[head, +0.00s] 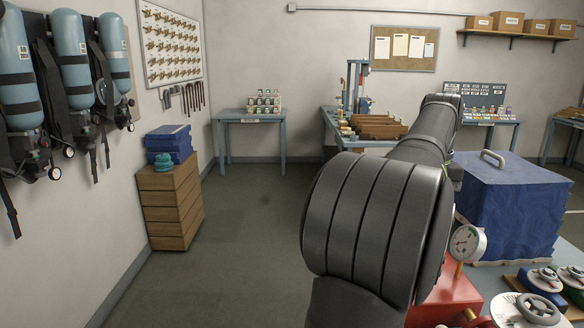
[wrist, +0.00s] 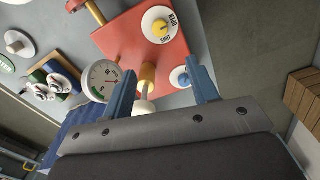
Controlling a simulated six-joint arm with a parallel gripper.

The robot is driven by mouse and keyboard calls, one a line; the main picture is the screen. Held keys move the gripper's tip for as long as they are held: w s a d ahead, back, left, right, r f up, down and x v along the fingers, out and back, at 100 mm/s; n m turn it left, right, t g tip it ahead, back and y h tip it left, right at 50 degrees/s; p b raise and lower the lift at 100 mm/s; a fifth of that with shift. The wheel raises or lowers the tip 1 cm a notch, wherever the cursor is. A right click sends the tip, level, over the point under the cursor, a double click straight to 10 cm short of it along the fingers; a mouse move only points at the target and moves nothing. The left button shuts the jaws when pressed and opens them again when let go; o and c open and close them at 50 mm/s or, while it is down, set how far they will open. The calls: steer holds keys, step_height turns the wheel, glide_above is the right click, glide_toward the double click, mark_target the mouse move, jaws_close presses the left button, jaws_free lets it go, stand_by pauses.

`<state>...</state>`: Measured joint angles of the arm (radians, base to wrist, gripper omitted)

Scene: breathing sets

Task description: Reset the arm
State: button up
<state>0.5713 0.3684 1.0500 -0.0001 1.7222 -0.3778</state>
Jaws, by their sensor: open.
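My gripper (wrist: 161,68) shows in the wrist view with its two blue fingers spread apart and nothing held. Beyond the fingers is a red block (wrist: 125,40), with a white dial and yellow knob (wrist: 160,26) on its face. A brass post with a pale end (wrist: 146,84) appears between the fingers, clear of both. A round pressure gauge (wrist: 103,82) appears beside the left finger, and a small blue knob (wrist: 180,78) beside the right one. In the head view my dark arm covers the centre right, and my gripper is hidden. The red block (head: 448,298) shows partly below it.
A blue covered box with a handle (head: 510,200) stands behind the gauge (head: 467,243). Valve wheels (head: 538,308) sit at the lower right. Wooden drawers (head: 170,205) and hanging cylinders (head: 70,60) are at the left. The floor left of my arm is clear.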

step_height(320, 180, down, 18)
steer(key=shift+r, duration=0.25)
steer(key=m, duration=0.3)
steer(key=shift+r+m, duration=0.1)
steer(key=shift+m, duration=0.3)
steer(key=m, duration=0.4)
steer(key=shift+m, duration=0.3)
steer(key=m, duration=0.4)
steer(key=shift+m, duration=2.6)
